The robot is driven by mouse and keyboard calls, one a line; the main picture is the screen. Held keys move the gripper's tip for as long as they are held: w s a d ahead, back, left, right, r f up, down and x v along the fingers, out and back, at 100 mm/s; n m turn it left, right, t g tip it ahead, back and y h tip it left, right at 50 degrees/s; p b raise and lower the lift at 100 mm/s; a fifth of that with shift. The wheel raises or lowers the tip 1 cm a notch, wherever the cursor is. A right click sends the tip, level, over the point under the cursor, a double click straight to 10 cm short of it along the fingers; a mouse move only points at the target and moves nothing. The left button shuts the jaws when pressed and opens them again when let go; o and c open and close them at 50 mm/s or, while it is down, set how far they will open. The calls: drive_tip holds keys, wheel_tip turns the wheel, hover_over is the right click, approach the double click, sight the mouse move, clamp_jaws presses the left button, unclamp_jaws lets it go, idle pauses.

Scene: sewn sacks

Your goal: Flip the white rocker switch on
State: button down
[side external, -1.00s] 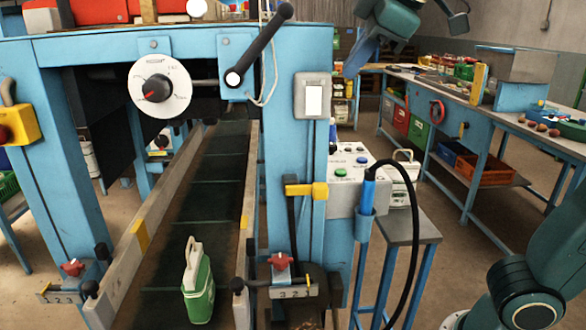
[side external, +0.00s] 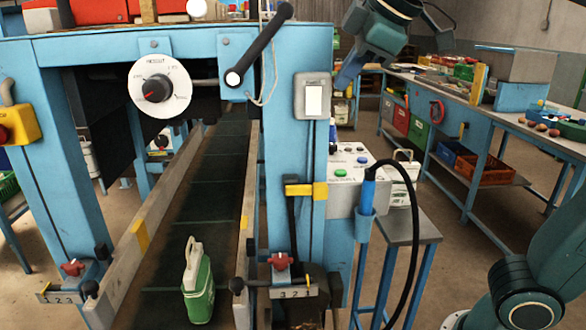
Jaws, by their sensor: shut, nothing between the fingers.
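The white rocker switch (side external: 314,99) sits in a grey plate (side external: 300,95) on the right blue post of the machine frame. Its face is in plain view, but I cannot tell which way it is tilted. My gripper (side external: 345,78) is at the upper right of the switch, apart from it in the picture. Its blue fingers are shut and empty, pointing down and to the left.
A black lever (side external: 262,42) and a white dial (side external: 160,89) with a red pointer are left of the switch. A control box (side external: 350,182) with coloured buttons stands lower right. A green and white jug (side external: 197,283) stands on the belt.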

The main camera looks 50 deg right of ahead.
sight(310, 110)
drive_tip(key=w+d+f, duration=0.3)
drive_tip(key=w+f, duration=0.3)
drive_tip(key=w, duration=0.1)
drive_tip(key=shift+d+f, duration=0.15)
drive_tip(key=shift+f, duration=0.2)
drive_tip(key=shift+w, duration=0.1)
idle(0.5)
drive_tip(key=shift+w+d+f, duration=0.1)
drive_tip(key=shift+w+d, duration=0.05)
drive_tip(key=shift+d, duration=0.05)
idle(0.3)
drive_tip(key=shift+r, duration=0.8)
